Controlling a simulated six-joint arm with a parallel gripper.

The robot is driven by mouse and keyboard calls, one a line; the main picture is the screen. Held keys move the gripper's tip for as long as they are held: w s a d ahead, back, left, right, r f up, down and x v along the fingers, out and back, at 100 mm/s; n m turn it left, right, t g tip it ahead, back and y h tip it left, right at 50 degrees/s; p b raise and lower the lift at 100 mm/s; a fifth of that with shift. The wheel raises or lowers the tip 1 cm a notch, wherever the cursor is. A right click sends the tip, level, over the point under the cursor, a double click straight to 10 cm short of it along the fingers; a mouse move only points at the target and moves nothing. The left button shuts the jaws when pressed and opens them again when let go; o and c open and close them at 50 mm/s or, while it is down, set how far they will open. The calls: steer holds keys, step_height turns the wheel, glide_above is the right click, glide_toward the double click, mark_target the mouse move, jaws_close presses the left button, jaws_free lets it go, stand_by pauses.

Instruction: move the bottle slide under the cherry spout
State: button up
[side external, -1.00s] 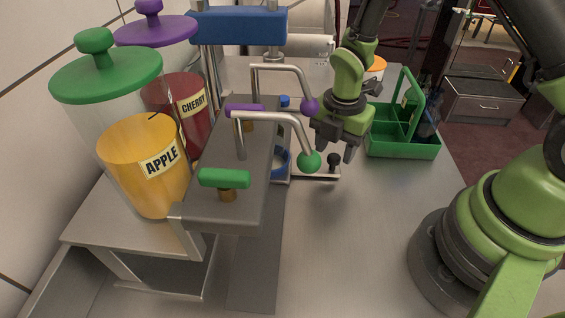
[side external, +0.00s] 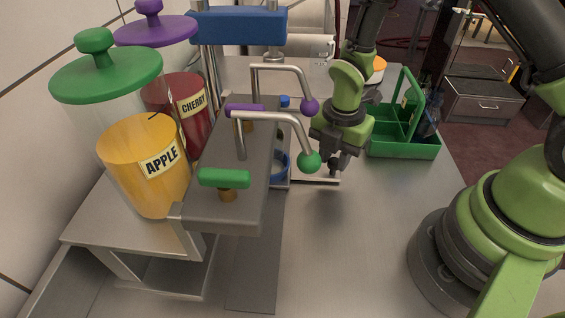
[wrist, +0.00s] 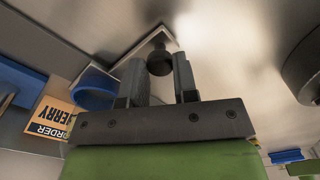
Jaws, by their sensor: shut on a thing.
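The bottle slide shows as a thin metal bar (side external: 315,180) reaching out from under the dispenser, with a blue ring (side external: 282,166) at its inner end. In the wrist view its black knob (wrist: 159,63) is between my fingertips, and the blue ring (wrist: 94,88) is to the left. My gripper (side external: 336,167) points down, shut on the knob, which it mostly hides in the side view. The cherry spout (side external: 285,68) ends in a purple ball, farther back than the slide. The apple spout (side external: 275,118) ends in a green ball, close to the slide in the picture.
The cherry jar (side external: 180,115) and apple jar (side external: 145,165) stand at the left behind the grey dispenser block (side external: 225,175). A green caddy (side external: 400,147) stands right of my gripper. An order card (wrist: 52,118) reading cherry shows in the wrist view. The front counter is clear.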

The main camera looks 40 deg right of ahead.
steer(key=shift+s+a, duration=2.95)
steer(key=shift+a, duration=0.05)
steer(key=o, duration=0.9)
steer(key=shift+c, duration=0.2)
steer(key=shift+d, duration=0.1)
